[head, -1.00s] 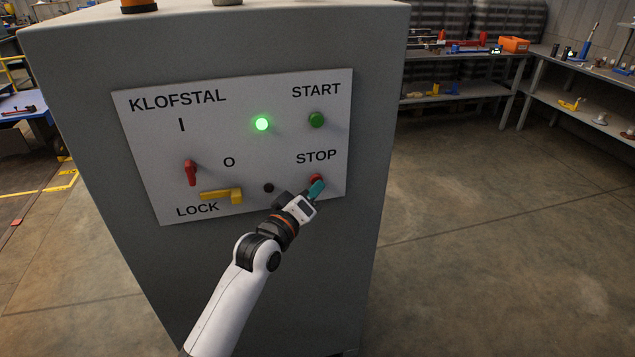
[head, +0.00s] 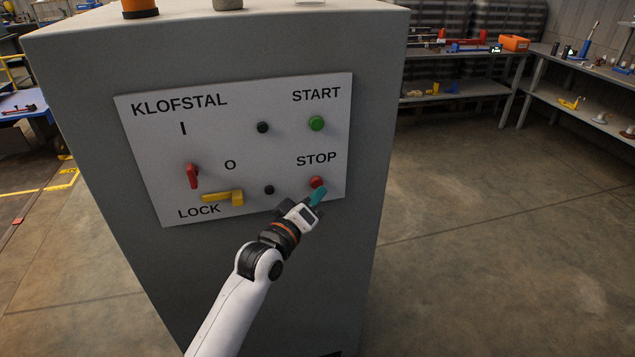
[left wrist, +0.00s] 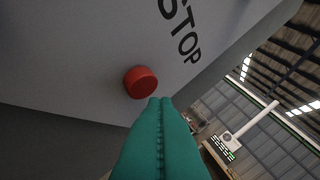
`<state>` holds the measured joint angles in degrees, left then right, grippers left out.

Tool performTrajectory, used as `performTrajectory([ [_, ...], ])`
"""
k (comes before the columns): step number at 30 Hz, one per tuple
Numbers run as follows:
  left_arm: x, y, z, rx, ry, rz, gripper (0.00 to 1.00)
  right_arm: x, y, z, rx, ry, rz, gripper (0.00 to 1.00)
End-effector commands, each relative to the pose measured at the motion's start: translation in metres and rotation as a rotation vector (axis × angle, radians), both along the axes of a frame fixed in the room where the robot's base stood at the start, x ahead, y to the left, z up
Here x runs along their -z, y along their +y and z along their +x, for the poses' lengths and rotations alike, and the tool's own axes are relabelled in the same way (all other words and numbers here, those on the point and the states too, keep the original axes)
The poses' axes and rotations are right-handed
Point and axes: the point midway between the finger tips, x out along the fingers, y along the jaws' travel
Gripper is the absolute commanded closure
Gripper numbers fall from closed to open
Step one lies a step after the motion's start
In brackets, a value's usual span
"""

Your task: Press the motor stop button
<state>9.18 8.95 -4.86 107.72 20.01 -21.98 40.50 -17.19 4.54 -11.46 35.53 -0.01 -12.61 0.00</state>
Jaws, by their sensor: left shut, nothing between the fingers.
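The red stop button (head: 317,182) sits under the word STOP on the white control panel (head: 213,140) of a grey cabinet. It also shows in the left wrist view (left wrist: 141,82), round and standing out from the panel. My left gripper (head: 318,194) has its teal fingers closed together, with nothing between them. Its tips are just below the button in the head view. In the left wrist view the tips are beside the button's lower right edge and look apart from it. The lamp (head: 263,128) left of the green start button (head: 316,123) is dark. My right gripper is not in view.
A red switch handle (head: 193,176) and a yellow lock lever (head: 224,197) stick out from the panel's left half. A dark round lamp (head: 269,189) is left of the stop button. Open floor lies right of the cabinet (head: 360,230), with shelves behind.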

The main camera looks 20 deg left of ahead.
Motion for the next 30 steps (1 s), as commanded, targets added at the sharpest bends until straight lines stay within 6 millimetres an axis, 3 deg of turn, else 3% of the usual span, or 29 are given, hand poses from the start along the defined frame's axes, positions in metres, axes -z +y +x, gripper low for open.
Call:
performTrajectory([
  [7,0.0,-0.004,-0.004,0.002,0.003,-0.002,1.0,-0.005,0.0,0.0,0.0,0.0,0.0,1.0],
  [21,0.0,-0.027,-0.04,0.001,0.003,-0.002,1.0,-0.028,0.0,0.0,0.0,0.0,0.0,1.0],
  [30,0.001,-0.028,-0.041,0.001,0.001,0.0,1.0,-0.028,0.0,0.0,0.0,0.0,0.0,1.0],
])
